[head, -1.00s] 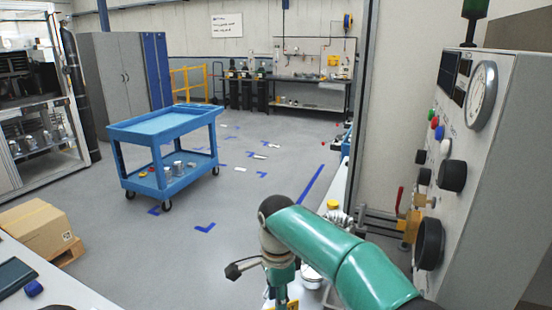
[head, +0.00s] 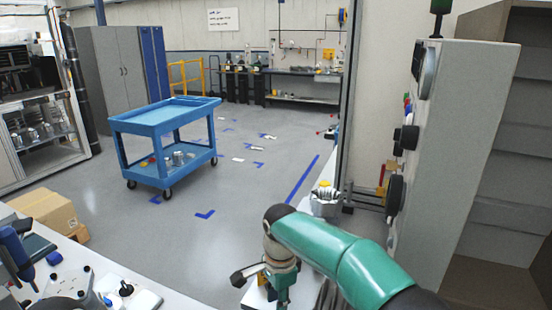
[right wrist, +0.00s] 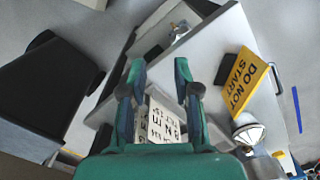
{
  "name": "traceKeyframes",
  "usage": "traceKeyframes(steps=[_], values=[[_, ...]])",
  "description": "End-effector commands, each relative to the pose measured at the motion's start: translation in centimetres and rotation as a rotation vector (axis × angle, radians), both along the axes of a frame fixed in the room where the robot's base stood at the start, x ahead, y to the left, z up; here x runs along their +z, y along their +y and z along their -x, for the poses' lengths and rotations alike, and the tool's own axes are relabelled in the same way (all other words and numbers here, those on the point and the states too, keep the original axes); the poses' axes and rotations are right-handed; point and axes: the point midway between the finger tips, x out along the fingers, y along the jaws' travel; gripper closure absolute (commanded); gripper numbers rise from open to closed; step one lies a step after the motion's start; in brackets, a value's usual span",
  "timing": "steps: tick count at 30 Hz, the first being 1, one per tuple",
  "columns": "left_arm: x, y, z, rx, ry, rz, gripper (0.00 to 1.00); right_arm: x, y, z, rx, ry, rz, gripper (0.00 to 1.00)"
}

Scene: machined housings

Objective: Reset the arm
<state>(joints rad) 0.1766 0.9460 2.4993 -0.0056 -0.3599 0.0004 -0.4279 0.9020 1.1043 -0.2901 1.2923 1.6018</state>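My right arm, green, enters the head view from the bottom right. It bends at the wrist and points down over the narrow bench; its gripper (right wrist: 160,78) shows in the right wrist view with two green fingers apart. Nothing is held between them. A white label with black print (right wrist: 163,125) shows behind the fingers, lower down. A silver machined part (head: 325,201) stands on the bench beyond my right arm, beside the control cabinet.
A grey control cabinet (head: 455,140) with knobs stands close on the right. A yellow "DO NOT START" sign (right wrist: 248,84) lies near the right gripper. A blue cart (head: 165,122) stands on open floor. A white table (head: 100,272) with tools is at bottom left.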

Motion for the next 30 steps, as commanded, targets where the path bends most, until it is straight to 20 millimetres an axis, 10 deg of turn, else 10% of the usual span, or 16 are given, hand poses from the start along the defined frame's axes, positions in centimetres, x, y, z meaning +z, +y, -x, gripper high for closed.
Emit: traceKeyframes(steps=[14, 21, 30], values=[[0.0, 0.0, 0.0, 0.000, 0.000, 0.000, 0.60, -15.2, -3.8, 4.1, 0.367, 0.003, -0.172, 0.69], [0.0, 0.0, 0.0, 0.000, 0.000, 0.000, 0.60, -24.6, -7.7, 13.4, 0.623, -0.092, -0.294, 0.69], [0.0, 0.0, 0.0, 0.000, 0.000, 0.000, 0.60, -27.6, -11.3, 23.9, 0.832, -0.211, -0.282, 0.69]])
